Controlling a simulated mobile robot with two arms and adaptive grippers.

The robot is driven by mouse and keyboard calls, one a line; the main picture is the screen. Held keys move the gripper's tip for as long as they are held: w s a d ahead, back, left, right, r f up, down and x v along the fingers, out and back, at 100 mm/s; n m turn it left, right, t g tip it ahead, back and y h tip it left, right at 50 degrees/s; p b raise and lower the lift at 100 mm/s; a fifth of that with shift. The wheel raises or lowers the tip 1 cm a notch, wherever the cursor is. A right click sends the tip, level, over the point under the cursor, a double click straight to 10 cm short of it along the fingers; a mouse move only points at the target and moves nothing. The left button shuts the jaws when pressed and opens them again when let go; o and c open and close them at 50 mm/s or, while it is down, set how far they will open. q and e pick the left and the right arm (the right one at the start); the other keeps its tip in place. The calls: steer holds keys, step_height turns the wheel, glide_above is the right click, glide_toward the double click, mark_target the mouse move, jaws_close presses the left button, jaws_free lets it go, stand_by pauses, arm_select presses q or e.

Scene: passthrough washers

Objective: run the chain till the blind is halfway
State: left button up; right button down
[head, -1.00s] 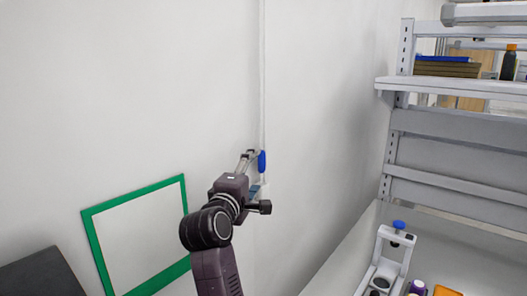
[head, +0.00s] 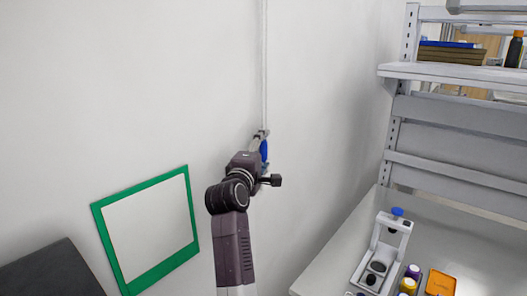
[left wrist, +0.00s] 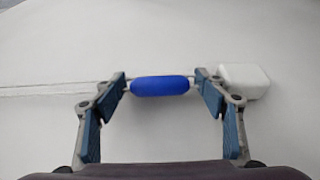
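A thin white chain (head: 264,70) hangs straight down along the wall, with a blue grip piece (head: 264,150) low on it. The left wrist view shows the blue piece (left wrist: 160,87) lying lengthwise between my fingertips, with the chain (left wrist: 55,87) running off to the left. My left gripper (left wrist: 160,78) is open, a finger near each end of the blue piece; I cannot tell whether they touch it. In the head view, my left gripper (head: 259,145) partly hides the blue piece. The blind is out of view. My right gripper is out of view.
A white block (left wrist: 243,80) sits beside the right finger. A bench (head: 335,255) with a white stand (head: 385,250), purple-lidded jars (head: 411,278) and shelving (head: 450,75) fills the right.

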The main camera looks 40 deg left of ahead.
arm_select(q)
steer(key=c, duration=1.6)
steer(key=shift+o, duration=0.2)
step_height(320, 180, up, 20)
steer(key=shift+r, duration=0.15)
steer(key=o, duration=1.7)
steer(key=v, duration=1.2)
